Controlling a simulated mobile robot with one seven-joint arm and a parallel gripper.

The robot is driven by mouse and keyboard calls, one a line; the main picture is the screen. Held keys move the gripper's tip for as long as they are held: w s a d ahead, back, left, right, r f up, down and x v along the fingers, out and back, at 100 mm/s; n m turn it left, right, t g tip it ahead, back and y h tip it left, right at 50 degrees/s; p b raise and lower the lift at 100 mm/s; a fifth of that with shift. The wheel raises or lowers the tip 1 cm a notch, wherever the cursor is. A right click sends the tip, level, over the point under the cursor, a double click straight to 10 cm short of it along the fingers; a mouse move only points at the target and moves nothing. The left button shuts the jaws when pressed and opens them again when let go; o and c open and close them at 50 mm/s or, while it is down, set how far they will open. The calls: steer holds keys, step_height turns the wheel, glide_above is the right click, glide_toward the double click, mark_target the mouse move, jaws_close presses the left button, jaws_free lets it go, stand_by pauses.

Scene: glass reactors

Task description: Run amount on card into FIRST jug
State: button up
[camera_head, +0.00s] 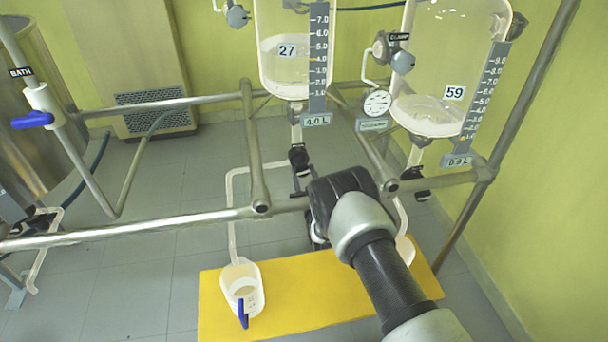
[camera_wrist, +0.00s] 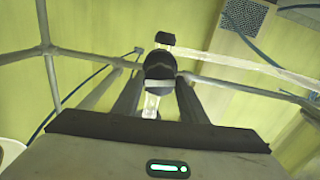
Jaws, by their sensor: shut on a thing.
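Glass vessel 27 (camera_head: 287,72) holds pale liquid near the 5.0 mark; a card below it reads 4.0 L (camera_head: 317,119). Under it is a black outlet valve (camera_head: 299,157), with a clear tube (camera_head: 232,205) running left and down to a white jug (camera_head: 243,285) with a blue handle. Whether the jug holds liquid is unclear. Vessel 59 (camera_head: 428,112) has a card reading 0.9 L (camera_head: 457,160). A second jug (camera_head: 405,250) is mostly hidden by my arm. My gripper (camera_head: 325,205) is shut on a black valve part (camera_wrist: 160,66), seen between its fingers (camera_wrist: 157,98).
Metal rails (camera_head: 150,228) cross in front of and beside the vessels. A round gauge (camera_head: 377,102) and another black valve (camera_head: 415,184) sit at right. The jugs stand on a yellow platform (camera_head: 310,310). A blue-handled BATH valve (camera_head: 35,120) is at left. Grey floor lies open at lower left.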

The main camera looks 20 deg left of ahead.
steer(key=shift+n, duration=2.1)
steer(key=shift+f, duration=0.1)
steer(key=o, duration=1.1)
steer(key=shift+c, duration=0.2)
steer(key=shift+s, duration=0.1)
steer(key=p+v, duration=0.4)
steer(key=v, duration=1.3)
steer(key=shift+d, duration=0.2)
